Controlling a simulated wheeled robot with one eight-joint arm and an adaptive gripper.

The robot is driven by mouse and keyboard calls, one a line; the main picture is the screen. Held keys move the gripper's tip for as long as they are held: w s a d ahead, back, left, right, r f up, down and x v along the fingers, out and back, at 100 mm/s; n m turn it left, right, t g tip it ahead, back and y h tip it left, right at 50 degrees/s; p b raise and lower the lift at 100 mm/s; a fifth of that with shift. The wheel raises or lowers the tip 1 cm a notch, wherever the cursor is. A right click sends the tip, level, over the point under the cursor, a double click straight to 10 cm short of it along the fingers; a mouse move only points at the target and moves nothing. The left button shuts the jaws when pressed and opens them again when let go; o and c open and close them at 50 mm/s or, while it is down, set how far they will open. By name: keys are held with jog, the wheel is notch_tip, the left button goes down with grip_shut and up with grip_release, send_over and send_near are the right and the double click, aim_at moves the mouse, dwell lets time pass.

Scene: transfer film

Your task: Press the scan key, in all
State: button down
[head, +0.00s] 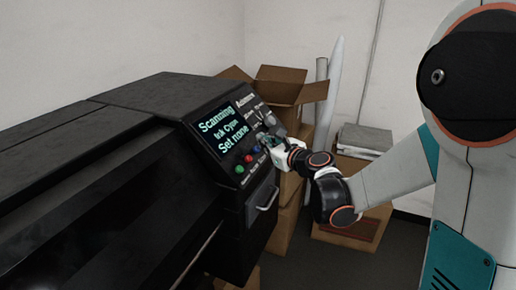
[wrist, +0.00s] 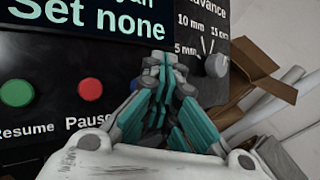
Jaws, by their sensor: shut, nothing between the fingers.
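The black machine's control panel (head: 228,116) has a lit display (head: 222,130) reading "Scanning", "Ink Cyan", "Set none". Below the display are a green button (wrist: 16,93) labelled Resume, a red button (wrist: 91,91) labelled Pause, and a blue button (head: 257,149). In the wrist view, my gripper partly covers the blue one. I see no key with a readable scan label; my gripper hides part of the panel. My gripper (wrist: 158,62) is shut and empty, its fingertips at the panel right of the buttons. I cannot tell whether they touch it.
A grey dial (wrist: 216,65) marked in mm sits right of my fingertips under the word "Advance". A drawer-like handle (head: 268,199) is below the panel. Cardboard boxes (head: 280,85) and upright rolls (head: 334,85) stand behind the machine. Another box (head: 350,215) stands behind my arm.

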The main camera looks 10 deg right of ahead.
jog(key=shift+s+d+r, duration=0.1)
jog(key=shift+s+r, duration=0.05)
jog(key=s+d+r+p, duration=0.2)
jog(key=d+r, duration=0.1)
jog(key=shift+r, duration=0.25)
dwell(0.6)
jog(key=shift+a, duration=0.1)
jog(key=s+a+f+n+g+h+b, duration=0.1)
jog(key=s+a+f+n+g+b, duration=0.15)
jog(key=s+n, duration=0.55)
jog(key=s+a+f+n+g+b, duration=0.2)
jog(key=s+a+n, duration=0.2)
jog(key=s+n, duration=0.3)
jog(key=s+d+f+n+g+h+b, duration=0.2)
jog(key=s+d+f+n, duration=0.1)
jog(key=s+f+n, duration=0.2)
jog(key=s+d+f+n+g+h+b, duration=0.1)
jog(key=s+d+f+n+h+b, duration=0.1)
jog(key=s+f+n, duration=0.3)
jog(key=s+d+n+b, duration=0.1)
jog(key=s+n, duration=0.3)
jog(key=s, duration=0.3)
jog(key=shift+s+f+g+h+b, duration=0.25)
jog(key=shift+f+g+h+b, duration=0.1)
jog(key=shift+h, duration=0.05)
